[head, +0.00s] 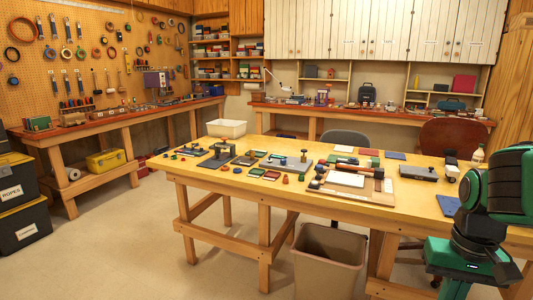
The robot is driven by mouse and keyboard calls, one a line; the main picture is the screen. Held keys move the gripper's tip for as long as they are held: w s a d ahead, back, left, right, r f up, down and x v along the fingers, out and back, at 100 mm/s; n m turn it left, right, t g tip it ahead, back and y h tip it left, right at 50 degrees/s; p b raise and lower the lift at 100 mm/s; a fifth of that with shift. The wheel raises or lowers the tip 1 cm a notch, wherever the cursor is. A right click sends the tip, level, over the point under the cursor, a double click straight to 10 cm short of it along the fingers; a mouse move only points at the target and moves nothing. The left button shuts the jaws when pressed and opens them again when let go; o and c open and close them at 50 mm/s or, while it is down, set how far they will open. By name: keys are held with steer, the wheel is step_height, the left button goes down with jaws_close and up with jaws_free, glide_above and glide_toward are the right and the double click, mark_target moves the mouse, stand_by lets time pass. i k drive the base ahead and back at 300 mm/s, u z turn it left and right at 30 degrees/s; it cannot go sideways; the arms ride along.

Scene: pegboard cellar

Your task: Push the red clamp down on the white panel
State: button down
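A white panel (346,179) lies on a light wooden board (376,197) on the near long workbench, right of its middle. Small dark and reddish clamp-like parts stand around the panel. My green and black arm fills the right edge, apart from the panel. I cannot make out my gripper's fingers.
A bottle (477,155) stands near my arm. A beige waste bin (327,262) stands at the bench's near side. The floor at the left front is clear.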

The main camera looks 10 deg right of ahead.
mark_target(322, 162)
steer(key=u, duration=0.2)
steer(key=i, duration=1.5)
steer(key=z, duration=0.75)
steer(key=i, duration=1)
steer(key=z, duration=0.6)
